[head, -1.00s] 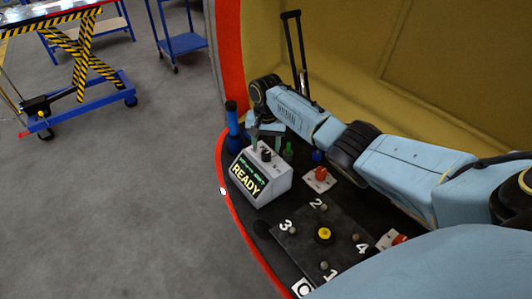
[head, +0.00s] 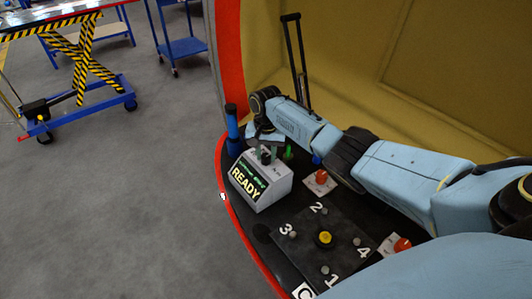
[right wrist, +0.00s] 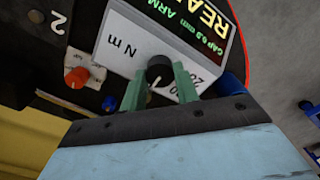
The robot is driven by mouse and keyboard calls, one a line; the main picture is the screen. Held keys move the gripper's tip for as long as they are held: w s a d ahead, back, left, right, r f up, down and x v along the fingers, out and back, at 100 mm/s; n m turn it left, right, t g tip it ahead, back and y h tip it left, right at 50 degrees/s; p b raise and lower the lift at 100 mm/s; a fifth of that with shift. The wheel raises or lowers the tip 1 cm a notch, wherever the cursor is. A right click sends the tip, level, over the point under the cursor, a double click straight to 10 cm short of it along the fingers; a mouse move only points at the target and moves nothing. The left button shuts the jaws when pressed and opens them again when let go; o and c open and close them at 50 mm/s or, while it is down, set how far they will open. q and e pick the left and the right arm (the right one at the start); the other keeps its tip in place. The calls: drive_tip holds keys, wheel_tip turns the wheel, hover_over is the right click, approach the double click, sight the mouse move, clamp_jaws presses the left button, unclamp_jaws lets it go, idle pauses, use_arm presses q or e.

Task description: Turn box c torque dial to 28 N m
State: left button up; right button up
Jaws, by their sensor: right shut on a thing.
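A white box (head: 265,196) with a green and yellow screen reading READY stands on the black deck. The screen also shows in the right wrist view (right wrist: 208,22). A black torque dial (right wrist: 160,68) with a white pointer mark sits on its white top face, beside "N m" and a partly hidden printed scale. My right gripper (right wrist: 160,86) reaches the box top from above, and its green fingers are shut on the dial, one on each side. The pointer's exact reading is unclear. My left gripper is out of view.
A dark plate (head: 337,233) numbered 1 to 4, with a yellow button (head: 325,238), lies in front. A red knob (head: 321,176) sits behind the plate, another (head: 402,244) at right. A blue cylinder (head: 232,122) stands left of the gripper. A "C" label (head: 304,292) is at the deck edge.

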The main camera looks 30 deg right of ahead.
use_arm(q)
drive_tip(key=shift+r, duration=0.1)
use_arm(e)
drive_tip(key=shift+r+n+p, duration=0.1)
drive_tip(key=shift+n+p, duration=0.7)
drive_tip(key=shift+n, duration=0.4)
drive_tip(key=n+p, duration=0.1)
drive_tip(key=n, duration=0.2)
drive_tip(key=shift+n, duration=0.7)
drive_tip(key=n+p, duration=0.1)
drive_tip(key=n, duration=0.3)
drive_tip(key=shift+n, duration=0.3)
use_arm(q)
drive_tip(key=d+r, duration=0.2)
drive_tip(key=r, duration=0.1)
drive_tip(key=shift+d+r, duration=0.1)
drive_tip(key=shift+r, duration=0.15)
use_arm(e)
drive_tip(key=n, duration=0.6)
drive_tip(key=shift+n, duration=0.3)
drive_tip(key=o, duration=1)
drive_tip(key=shift+c, duration=0.2)
